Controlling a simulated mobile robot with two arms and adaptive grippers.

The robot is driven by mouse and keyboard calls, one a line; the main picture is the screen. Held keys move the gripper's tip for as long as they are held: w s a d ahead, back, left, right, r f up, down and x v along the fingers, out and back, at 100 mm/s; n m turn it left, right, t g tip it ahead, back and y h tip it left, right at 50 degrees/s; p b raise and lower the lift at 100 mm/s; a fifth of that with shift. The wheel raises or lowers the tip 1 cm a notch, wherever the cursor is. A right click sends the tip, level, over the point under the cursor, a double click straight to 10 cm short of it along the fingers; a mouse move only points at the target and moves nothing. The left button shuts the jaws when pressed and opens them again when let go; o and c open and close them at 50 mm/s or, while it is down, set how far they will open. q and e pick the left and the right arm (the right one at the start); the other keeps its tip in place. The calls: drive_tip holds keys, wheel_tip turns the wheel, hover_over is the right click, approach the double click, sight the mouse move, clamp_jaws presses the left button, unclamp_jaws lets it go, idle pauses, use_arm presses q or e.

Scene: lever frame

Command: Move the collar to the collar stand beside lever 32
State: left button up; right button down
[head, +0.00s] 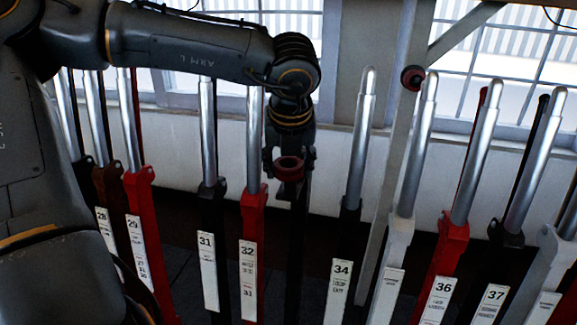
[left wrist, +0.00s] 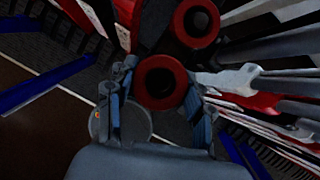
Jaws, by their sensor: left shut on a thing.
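My left gripper (head: 289,160) is shut on a red collar (head: 289,173), a ring with a dark hole. The collar also shows between the fingers in the left wrist view (left wrist: 158,104). The gripper points down just right of lever 32 (head: 253,200), a red lever with a silver handle. A dark upright post (head: 296,240) stands below the gripper; I cannot tell whether the collar touches it or whether it is the stand. A second red ring (left wrist: 197,39) shows close beyond the held collar in the left wrist view. My right gripper is not in view.
Lever 31 (head: 208,200) stands left of lever 32, and lever 34 (head: 350,220) stands to the right. Several more levers run along both sides. A red ring (head: 412,77) sits high near a grey post. Barred windows (head: 500,50) are behind.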

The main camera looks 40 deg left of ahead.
use_arm(q)
drive_tip(key=shift+s+a+f+b, duration=0.15)
drive_tip(key=shift+f+b, duration=0.15)
drive_tip(key=shift+f, duration=0.2)
drive_tip(key=o, duration=1.3)
drive_tip(key=shift+a+f, duration=0.1)
drive_tip(key=shift+o, duration=0.2)
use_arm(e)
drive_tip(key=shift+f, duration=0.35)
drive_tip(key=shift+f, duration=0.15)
use_arm(q)
drive_tip(key=shift+w+d, duration=0.2)
drive_tip(key=shift+d, duration=0.2)
drive_tip(key=shift+r, duration=0.2)
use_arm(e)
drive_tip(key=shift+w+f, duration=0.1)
